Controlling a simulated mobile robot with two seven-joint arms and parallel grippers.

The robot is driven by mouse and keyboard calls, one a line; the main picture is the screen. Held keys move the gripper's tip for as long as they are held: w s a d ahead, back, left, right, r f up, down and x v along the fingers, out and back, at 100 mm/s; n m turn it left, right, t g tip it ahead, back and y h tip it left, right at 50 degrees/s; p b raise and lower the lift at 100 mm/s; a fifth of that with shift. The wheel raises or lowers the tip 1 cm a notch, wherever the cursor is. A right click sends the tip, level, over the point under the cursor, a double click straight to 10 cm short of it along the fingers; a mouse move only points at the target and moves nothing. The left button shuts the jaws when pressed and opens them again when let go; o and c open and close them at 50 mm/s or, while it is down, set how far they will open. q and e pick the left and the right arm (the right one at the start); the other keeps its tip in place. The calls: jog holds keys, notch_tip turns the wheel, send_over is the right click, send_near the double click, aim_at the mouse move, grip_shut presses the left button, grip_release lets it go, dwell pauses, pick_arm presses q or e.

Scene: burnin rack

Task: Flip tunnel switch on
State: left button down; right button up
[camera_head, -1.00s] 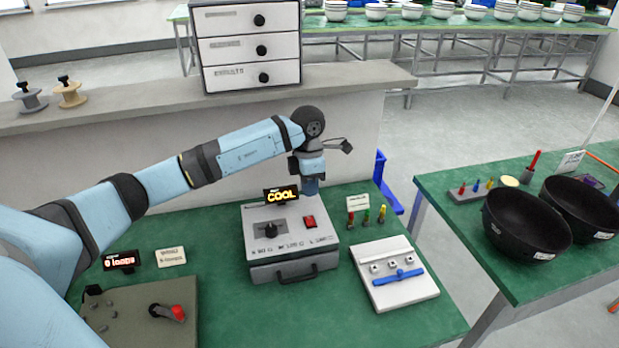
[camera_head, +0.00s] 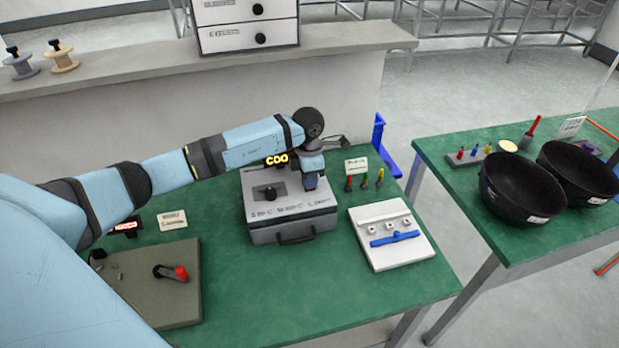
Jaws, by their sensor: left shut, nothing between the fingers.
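The grey box (camera_head: 293,233), which I take to be the tunnel, stands on the green bench with a black knob (camera_head: 268,192) on its top panel and a handle on its front. Its small display (camera_head: 277,160) behind reads "COO" in yellow, the rest hidden by my arm. My left gripper (camera_head: 311,184) is shut and empty, pointing down over the right part of the top panel. It hides the red switch there, so I cannot tell the switch's position or whether the fingers touch it. My right gripper is not in view.
A white panel with a blue bar (camera_head: 396,238) lies right of the box, with coloured pegs (camera_head: 364,182) behind it. An olive board with a red-tipped lever (camera_head: 179,272) lies left. Black bowls (camera_head: 522,190) stand on the right bench. The front of the green bench is clear.

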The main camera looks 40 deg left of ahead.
pick_arm(q)
jog(key=shift+s+d+f, duration=0.1)
jog(key=shift+f, duration=0.05)
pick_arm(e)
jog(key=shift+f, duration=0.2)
pick_arm(q)
jog(key=shift+w+a+b, duration=0.3)
jog(key=shift+w+a, duration=0.3)
jog(key=shift+a, duration=0.05)
jog(key=shift+r, duration=0.2)
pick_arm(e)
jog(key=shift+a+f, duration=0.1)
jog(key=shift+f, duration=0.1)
